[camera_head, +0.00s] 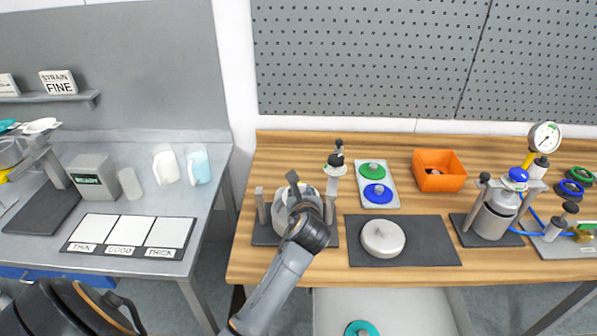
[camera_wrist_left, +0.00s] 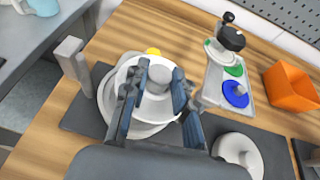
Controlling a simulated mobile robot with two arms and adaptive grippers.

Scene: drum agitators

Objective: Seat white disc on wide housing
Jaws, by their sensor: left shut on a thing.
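My left gripper (camera_head: 296,192) reaches over the wide housing (camera_head: 283,214) on the left of the wooden bench. In the left wrist view, its fingers (camera_wrist_left: 155,97) are shut on the grey knob of a white disc (camera_wrist_left: 130,72). The disc is over the housing, whose light rim (camera_wrist_left: 108,108) shows beyond the disc's edge at the left and below. I cannot tell whether the disc touches the housing. In the head view, my gripper hides most of the disc. My right gripper is not in view.
Posts flank the housing; the right one bears a black knob (camera_head: 336,160). A pale round lid (camera_head: 383,238) lies on a dark mat to the right. Behind are a tray with green (camera_head: 371,170) and blue (camera_head: 378,193) discs and an orange bin (camera_head: 438,171). A gauge vessel (camera_head: 494,217) stands right.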

